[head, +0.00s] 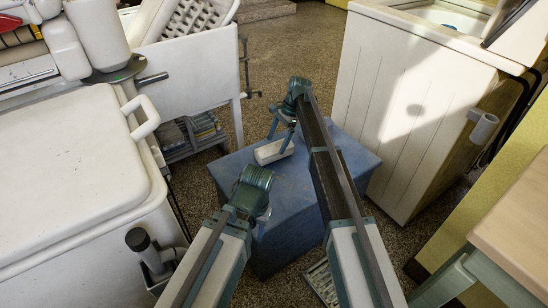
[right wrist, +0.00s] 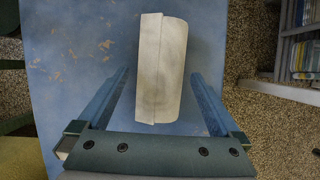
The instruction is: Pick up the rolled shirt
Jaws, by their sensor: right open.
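The rolled shirt (head: 270,152) is a whitish roll lying on top of a blue box-like stand (head: 345,160). In the right wrist view the rolled shirt (right wrist: 162,75) lies lengthwise between the fingers, with a seam along it. My right gripper (head: 282,135) is open above the shirt and points down. In the right wrist view its fingers (right wrist: 160,82) flank the shirt's near part, with a gap on each side. My left gripper (head: 262,215) is in front of the blue stand, nearer the camera; its fingers are mostly hidden.
A white washer (head: 70,170) stands at the left, with a white tub (head: 185,70) behind it. Another whitish washer (head: 410,100) stands at the right behind the stand. A wooden-topped table (head: 515,215) is at the lower right. Speckled floor (head: 290,50) is open at the back.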

